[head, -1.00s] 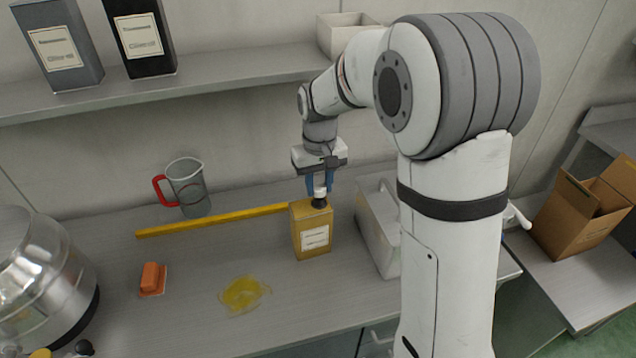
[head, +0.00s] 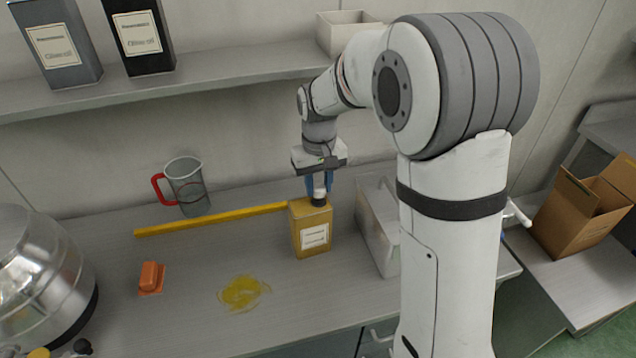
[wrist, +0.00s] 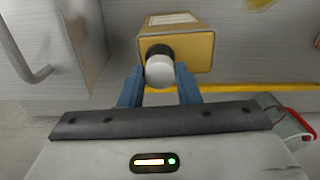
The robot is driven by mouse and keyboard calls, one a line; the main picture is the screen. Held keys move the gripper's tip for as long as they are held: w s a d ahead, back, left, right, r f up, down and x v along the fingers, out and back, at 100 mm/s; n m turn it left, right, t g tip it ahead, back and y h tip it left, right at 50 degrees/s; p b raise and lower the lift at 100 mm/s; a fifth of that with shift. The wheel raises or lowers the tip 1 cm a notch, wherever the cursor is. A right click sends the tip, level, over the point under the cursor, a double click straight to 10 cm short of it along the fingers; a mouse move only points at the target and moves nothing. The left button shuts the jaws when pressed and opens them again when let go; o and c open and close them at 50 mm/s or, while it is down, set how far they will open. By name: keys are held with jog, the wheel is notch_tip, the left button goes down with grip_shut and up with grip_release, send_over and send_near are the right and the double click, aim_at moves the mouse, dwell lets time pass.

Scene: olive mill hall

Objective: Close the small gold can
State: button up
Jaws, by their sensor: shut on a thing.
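The small gold can (head: 311,232) stands upright on the steel bench, with a pale label on its front. In the wrist view the can (wrist: 190,52) lies just beyond my fingers, its dark neck (wrist: 157,50) partly hidden. My gripper (head: 319,186) points down right above the can's top. Its blue fingers are shut on a round white cap (wrist: 160,72), which overlaps the dark neck in the wrist view. I cannot tell whether the cap is seated on the neck or only just above it.
A yellow bar (head: 215,219) lies behind the can. A red-handled jug (head: 188,188), an orange block (head: 150,278) and a yellow spill (head: 242,292) are to the left. A grey bin (head: 378,225) stands close on the right. The shelf (head: 220,80) runs above the bench.

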jog(key=shift+f+b, duration=0.6)
jog(key=shift+f, duration=0.25)
dwell(1.5)
jog(key=o, duration=0.9)
jog(key=shift+c, duration=1.1)
